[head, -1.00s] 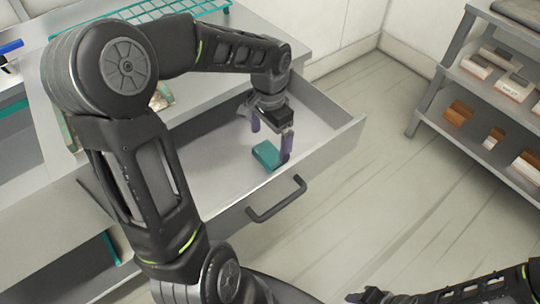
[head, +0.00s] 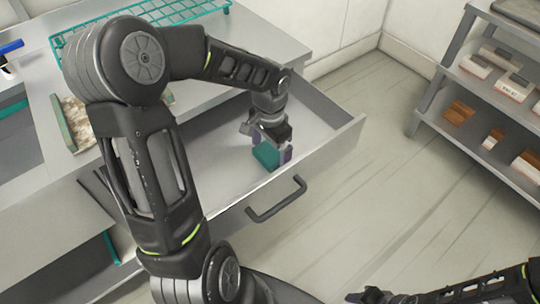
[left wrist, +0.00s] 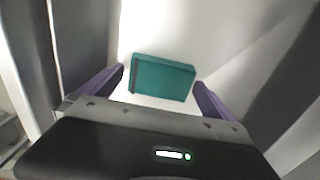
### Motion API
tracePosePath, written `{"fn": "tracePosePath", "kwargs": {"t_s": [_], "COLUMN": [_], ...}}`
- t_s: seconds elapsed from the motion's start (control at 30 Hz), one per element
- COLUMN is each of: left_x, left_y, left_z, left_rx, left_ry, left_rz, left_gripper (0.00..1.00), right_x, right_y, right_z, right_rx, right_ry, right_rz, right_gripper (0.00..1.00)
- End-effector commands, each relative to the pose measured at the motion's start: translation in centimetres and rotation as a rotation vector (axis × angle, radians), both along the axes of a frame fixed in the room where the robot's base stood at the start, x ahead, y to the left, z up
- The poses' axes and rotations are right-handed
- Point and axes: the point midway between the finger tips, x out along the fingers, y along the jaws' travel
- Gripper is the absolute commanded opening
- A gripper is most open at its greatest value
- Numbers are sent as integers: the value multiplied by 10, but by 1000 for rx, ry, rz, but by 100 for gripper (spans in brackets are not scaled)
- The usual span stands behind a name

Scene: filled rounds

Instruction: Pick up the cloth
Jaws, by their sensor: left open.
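The cloth is a small teal folded block (head: 266,155) lying in the open drawer, near the drawer's front. It also shows in the left wrist view (left wrist: 162,78), lying ahead of and between the purple fingertips. My left gripper (head: 270,148) is open above the cloth and partly hides it in the head view. Its fingers (left wrist: 160,85) stand on either side of the cloth, with a gap on each side. My right gripper (head: 368,296) is at the bottom edge of the head view, far from the drawer; its jaws are too small to read.
The open grey drawer (head: 225,160) has raised walls around the cloth and a dark handle (head: 277,200) on its front. A teal wire rack (head: 75,45) lies on the counter (head: 300,40). A shelf (head: 480,100) with several boxes stands at right. The floor between is clear.

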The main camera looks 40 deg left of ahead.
Motion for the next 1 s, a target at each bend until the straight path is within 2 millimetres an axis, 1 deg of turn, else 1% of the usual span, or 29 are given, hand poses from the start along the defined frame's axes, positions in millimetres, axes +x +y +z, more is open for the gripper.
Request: {"fn": "tracePosePath", "kwargs": {"t_s": [0.07,0.73,1.0], "left_x": [0,0,0], "left_y": [0,0,0], "left_z": [0,0,2], "left_rx": [0,0,1], "left_ry": [0,0,-1], "left_rz": [0,0,0], "left_gripper": [100,46,46], "right_x": [0,0,0], "right_y": [0,0,0], "right_z": [0,0,0], "right_rx": [0,0,0], "right_ry": [0,0,0], "right_rz": [0,0,0], "right_gripper": [36,36,36]}}
